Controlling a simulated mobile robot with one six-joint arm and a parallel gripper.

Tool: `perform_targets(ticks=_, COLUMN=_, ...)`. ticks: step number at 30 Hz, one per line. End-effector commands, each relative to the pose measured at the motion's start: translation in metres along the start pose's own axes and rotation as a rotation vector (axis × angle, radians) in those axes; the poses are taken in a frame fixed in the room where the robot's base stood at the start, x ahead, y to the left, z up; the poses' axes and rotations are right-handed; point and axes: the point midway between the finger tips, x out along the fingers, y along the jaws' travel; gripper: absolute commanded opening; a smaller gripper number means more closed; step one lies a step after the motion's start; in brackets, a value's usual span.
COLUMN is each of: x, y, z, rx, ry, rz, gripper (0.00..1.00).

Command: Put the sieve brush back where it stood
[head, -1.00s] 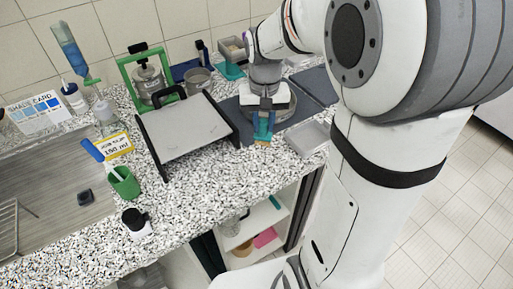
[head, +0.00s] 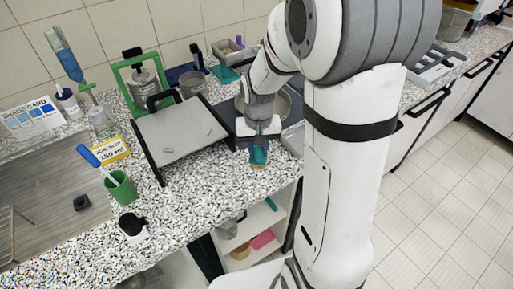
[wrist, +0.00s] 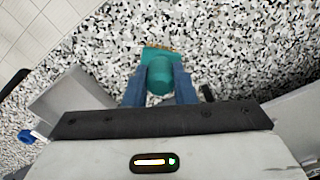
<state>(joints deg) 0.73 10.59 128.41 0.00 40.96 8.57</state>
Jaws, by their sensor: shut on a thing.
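My gripper (head: 258,143) is shut on the sieve brush (head: 258,154), a teal block with a tan bristle edge. The brush hangs in front of the gripper near the counter's front edge, right of the sloped grey board. In the wrist view, the teal brush (wrist: 160,75) sits between the two blue-grey fingers (wrist: 159,90), with speckled counter behind it. I cannot tell whether its bristles touch the counter. A round metal pan (head: 284,103) behind the gripper is partly hidden by my arm.
The sloped grey board (head: 180,132) with dark side rails stands left of the gripper. A green cup (head: 123,189) holds a blue-handled brush. A teal tray (head: 224,74) stands at the back. Speckled counter (head: 215,172) is clear in front.

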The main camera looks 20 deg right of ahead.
Motion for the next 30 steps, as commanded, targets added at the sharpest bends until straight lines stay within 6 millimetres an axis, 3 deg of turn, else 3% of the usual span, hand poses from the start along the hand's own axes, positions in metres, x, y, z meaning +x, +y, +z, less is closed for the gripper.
perform_targets(ticks=9, x=0.001, y=0.0, z=0.0, rx=-0.001, ry=0.0, rz=0.0, gripper=0.45)
perform_targets(ticks=19, x=-0.007, y=-0.001, z=0.0, rx=-0.002, ry=0.002, rz=0.0, gripper=0.45)
perform_targets(ticks=30, x=-0.08, y=-0.001, z=-0.001, rx=-0.002, ry=0.006, rz=-0.001, gripper=0.45)
